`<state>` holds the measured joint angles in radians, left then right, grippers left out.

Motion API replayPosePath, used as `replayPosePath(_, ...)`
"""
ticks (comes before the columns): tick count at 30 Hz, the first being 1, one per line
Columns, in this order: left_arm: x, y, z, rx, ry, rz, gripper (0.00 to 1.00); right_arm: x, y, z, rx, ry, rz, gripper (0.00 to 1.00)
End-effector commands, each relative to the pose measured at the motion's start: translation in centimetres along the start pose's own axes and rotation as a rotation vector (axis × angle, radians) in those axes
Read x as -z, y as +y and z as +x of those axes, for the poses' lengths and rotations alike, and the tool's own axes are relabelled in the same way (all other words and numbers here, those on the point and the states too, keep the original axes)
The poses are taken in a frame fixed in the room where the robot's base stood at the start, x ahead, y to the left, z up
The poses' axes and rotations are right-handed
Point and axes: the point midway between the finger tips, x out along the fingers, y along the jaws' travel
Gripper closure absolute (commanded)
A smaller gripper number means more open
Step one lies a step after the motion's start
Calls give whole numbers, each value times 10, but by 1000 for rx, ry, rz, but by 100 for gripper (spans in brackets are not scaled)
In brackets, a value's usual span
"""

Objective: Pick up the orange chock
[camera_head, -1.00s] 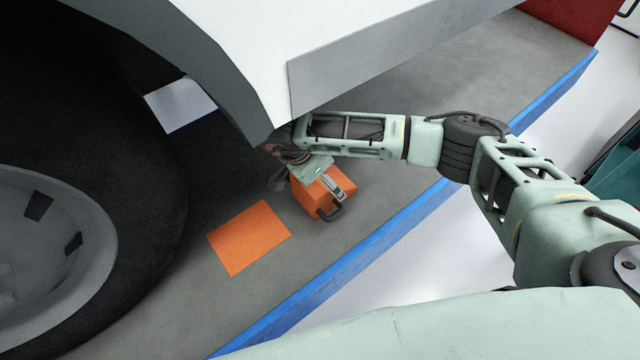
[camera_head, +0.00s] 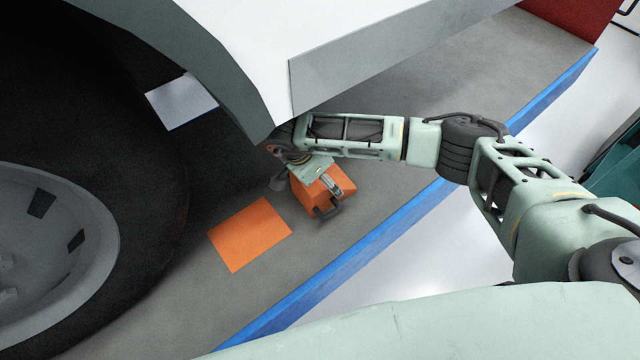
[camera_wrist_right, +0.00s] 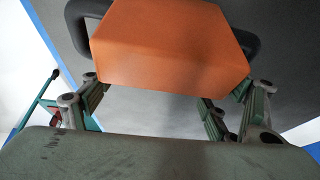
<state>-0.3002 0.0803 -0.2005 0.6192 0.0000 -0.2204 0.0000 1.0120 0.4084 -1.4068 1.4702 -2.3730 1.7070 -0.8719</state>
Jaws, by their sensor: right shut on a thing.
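The orange chock (camera_head: 312,196) is a block with a dark handle, at the end of my right arm in the head view, just right of an orange square (camera_head: 250,235) on the grey platform. My right gripper (camera_head: 322,190) is shut on it. In the right wrist view the chock (camera_wrist_right: 170,48) fills the upper middle, between the fingers of the right gripper (camera_wrist_right: 168,88). Whether the chock touches the platform I cannot tell. My left gripper is not in view.
A large black tyre (camera_head: 150,200) with a grey wheel (camera_head: 50,240) stands at the left. The white vehicle body (camera_head: 300,35) overhangs my right forearm closely. The grey platform (camera_head: 440,95) has a blue edge (camera_head: 375,245) and is clear to the right.

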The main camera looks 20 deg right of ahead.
Motion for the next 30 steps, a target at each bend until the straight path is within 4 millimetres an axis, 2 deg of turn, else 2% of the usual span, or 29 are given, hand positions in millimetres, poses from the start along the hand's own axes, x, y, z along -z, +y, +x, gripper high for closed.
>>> replayPosePath(3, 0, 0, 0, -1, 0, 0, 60, -2, 1, 1, -1, -2, -2, 66)
replayPosePath(13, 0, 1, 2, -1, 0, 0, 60, 0, 1, -2, -1, -2, -2, 67)
replayPosePath(23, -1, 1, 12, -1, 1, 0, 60, 13, 0, -33, 4, 0, -1, 67)
replayPosePath(30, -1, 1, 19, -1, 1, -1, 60, -30, 25, -48, 3, -3, -8, 67)
